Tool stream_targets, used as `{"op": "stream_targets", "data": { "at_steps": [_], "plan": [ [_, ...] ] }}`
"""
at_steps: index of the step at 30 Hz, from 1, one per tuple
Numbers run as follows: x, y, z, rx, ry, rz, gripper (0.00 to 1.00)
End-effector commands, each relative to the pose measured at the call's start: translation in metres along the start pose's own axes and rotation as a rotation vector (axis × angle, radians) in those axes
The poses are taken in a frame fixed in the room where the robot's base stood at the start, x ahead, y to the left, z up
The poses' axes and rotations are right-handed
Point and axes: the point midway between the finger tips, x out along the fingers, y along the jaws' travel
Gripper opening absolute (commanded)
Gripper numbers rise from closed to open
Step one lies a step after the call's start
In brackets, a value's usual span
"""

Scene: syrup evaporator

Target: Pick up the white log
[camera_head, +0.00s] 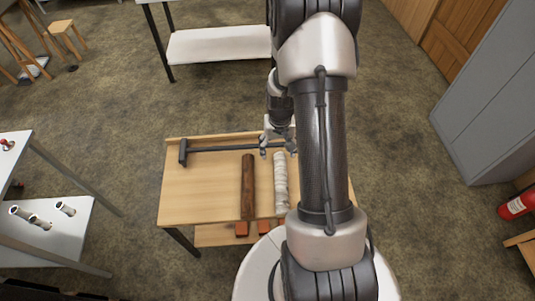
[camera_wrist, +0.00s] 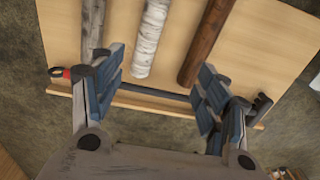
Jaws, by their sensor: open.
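The white log (camera_head: 281,183) lies lengthwise on the light wooden table (camera_head: 200,192), close to my arm in the head view. In the wrist view the white log (camera_wrist: 150,35) has pale, mottled bark, and its near end shows between my fingers in the picture. My gripper (camera_head: 278,148) is open and empty, by the log's far end and apparently above the table. In the wrist view my gripper (camera_wrist: 160,88) has a finger on each side. The exact height gap is unclear.
A brown log (camera_head: 248,187) lies left of the white one. A grey-brown log (camera_wrist: 92,22) lies on its other side in the wrist view. A dark long-handled tool (camera_head: 222,149) lies along the far edge. Red-orange pieces (camera_head: 241,229) sit at the front.

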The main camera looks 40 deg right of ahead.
Motion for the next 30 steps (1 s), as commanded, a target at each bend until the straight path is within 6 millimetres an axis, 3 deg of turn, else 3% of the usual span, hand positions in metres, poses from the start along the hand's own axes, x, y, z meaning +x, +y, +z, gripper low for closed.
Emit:
{"op": "stream_targets", "data": {
  "at_steps": [3,7,11,21,25,30],
  "plan": [
    [0.034,0.018,0.005,0.043,-0.031,0.002,0.68],
    [0.054,0.026,0.008,0.064,-0.043,0.002,0.68],
    [0.074,0.028,0.011,0.069,-0.049,0.002,0.68],
    [0.149,0.027,0.014,0.067,-0.049,0.002,0.68],
    [0.169,0.027,0.014,0.067,-0.047,0.002,0.68],
    [0.18,0.026,0.014,0.067,-0.046,0.002,0.68]
  ]
}}
